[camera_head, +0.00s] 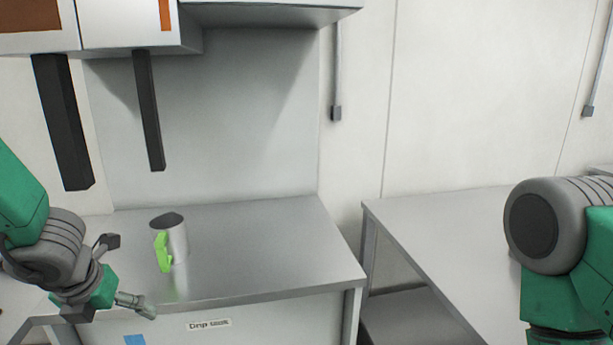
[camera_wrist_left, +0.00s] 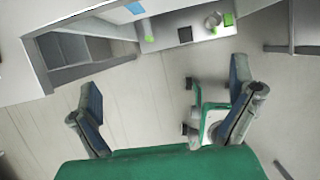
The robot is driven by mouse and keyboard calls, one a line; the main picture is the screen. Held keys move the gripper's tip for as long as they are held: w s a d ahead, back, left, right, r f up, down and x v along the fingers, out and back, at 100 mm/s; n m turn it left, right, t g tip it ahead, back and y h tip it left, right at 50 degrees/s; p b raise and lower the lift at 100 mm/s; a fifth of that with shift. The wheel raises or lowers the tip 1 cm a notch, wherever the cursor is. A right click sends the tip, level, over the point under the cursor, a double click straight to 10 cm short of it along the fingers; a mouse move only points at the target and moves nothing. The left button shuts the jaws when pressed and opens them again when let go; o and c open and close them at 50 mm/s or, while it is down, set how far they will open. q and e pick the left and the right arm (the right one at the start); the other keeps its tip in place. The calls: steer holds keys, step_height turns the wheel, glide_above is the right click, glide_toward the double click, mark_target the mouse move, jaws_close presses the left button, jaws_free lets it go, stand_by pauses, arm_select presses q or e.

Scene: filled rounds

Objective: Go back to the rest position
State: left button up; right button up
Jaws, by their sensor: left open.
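My left gripper (camera_head: 128,275) is at the lower left of the head view, in front of the near left part of the steel table (camera_head: 275,245). A metal mug (camera_head: 176,238) with a bright green handle stands upright on the table, apart from the gripper. It seems to show small at the top of the wrist view (camera_wrist_left: 212,20). My right arm enters at the right edge of the head view; its gripper is out of frame.
A wall cabinet (camera_head: 130,22) with dark hanging bars (camera_head: 148,110) is above the table. A label (camera_head: 209,325) is on the table's front. A second steel table (camera_head: 440,225) stands right, past a gap. Open floor (camera_wrist_left: 130,100) shows below the left wrist.

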arm_select(q)
steer(key=s+a+f+m+g+y+b, duration=0.1)
steer(key=s+f+m, duration=0.5)
steer(key=f+m, duration=0.4)
steer(key=s+a+f+m+g+y+b, duration=0.1)
steer(key=s+f+m+g+y+b, duration=0.1)
steer(key=s+f+m, duration=0.65)
steer(key=s+d+f+m+h+b, duration=0.1)
steer(key=s+d+f+m, duration=0.3)
steer(key=m, duration=0.6)
steer(key=s+d+f+m+h, duration=0.3)
steer(key=s+f+m, duration=0.4)
steer(key=m, duration=0.3)
steer(key=shift+d+g+b, duration=0.3)
steer(key=shift+d+b, duration=0.05)
steer(key=shift+d, duration=0.5)
arm_select(e)
steer(key=f, duration=0.5)
steer(key=shift+w+d, duration=0.1)
steer(key=shift+w, duration=0.15)
arm_select(q)
steer(key=shift+f+m, duration=0.15)
steer(key=shift+m, duration=0.1)
